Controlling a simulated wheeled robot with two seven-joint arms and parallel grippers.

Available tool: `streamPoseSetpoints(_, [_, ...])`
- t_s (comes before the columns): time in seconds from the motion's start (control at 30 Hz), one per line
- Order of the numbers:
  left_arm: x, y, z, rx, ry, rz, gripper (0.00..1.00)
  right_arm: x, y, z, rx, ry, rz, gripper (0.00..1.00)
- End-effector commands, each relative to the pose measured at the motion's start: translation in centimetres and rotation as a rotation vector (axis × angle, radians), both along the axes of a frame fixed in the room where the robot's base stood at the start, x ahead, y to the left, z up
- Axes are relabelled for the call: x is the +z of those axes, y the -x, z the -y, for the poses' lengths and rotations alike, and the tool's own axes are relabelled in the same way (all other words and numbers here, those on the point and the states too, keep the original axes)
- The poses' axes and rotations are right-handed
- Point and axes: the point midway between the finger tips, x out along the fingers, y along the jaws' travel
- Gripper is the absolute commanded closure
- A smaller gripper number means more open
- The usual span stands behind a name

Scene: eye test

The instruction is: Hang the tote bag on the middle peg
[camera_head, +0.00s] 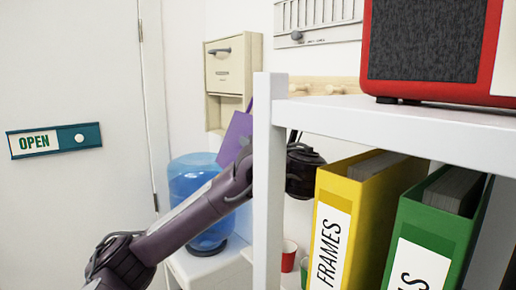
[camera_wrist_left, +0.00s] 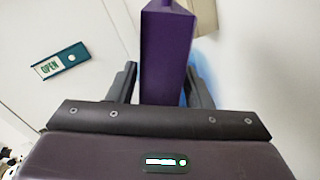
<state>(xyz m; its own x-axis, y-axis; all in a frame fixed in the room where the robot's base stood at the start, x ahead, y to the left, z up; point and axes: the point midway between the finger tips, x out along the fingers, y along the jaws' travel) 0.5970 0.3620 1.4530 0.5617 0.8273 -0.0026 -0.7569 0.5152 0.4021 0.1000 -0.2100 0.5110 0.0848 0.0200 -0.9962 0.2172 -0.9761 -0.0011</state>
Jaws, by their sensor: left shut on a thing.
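The purple tote bag (camera_head: 235,138) shows in part in the head view, tilted, behind my left arm and the white shelf post. In the left wrist view the bag (camera_wrist_left: 167,60) stands between the two dark fingers of my left gripper (camera_wrist_left: 161,82), which is shut on it. In the head view the gripper's fingers are hidden. A pale wooden peg rail (camera_head: 346,84) is on the back wall, with pegs (camera_head: 335,89) showing above the shelf. The post hides the rail's left end and the speaker its right, so I cannot tell which peg is the middle one. The bag is left of the visible pegs.
The white shelf post (camera_head: 268,185) and shelf board (camera_head: 400,125) stand close in front. A red speaker (camera_head: 430,45) is on top; yellow (camera_head: 350,215) and green (camera_head: 430,230) binders are below. A blue water bottle (camera_head: 195,175) and beige wall box (camera_head: 232,75) are behind my arm.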

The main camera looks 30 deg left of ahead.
Motion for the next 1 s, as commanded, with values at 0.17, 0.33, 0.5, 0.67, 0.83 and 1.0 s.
streamPoseSetpoints(0.17, [0.0,-1.1,0.5,-0.003,0.000,0.001,0.83,0.0,-0.1,0.8,0.001,0.010,0.001,0.33])
streamPoseSetpoints(0.33, [-0.1,-2.0,0.8,-0.001,0.001,0.003,0.83,0.1,-0.7,2.7,-0.005,0.033,0.009,0.33])
streamPoseSetpoints(0.5, [-0.1,-3.0,1.1,-0.003,0.000,0.002,0.83,0.2,-0.8,3.0,-0.006,0.037,0.010,0.33])
streamPoseSetpoints(0.67, [-0.2,-3.9,1.4,-0.001,0.001,0.002,0.83,0.3,-0.8,2.3,-0.007,0.028,0.010,0.33])
streamPoseSetpoints(0.83, [-0.2,-4.8,1.8,-0.002,-0.001,0.002,0.83,0.4,-0.8,1.1,-0.006,0.015,0.009,0.33])
streamPoseSetpoints(1.0, [-0.3,-5.8,2.1,-0.002,0.001,0.003,0.83,0.6,-0.8,1.0,-0.004,0.013,0.009,0.33])
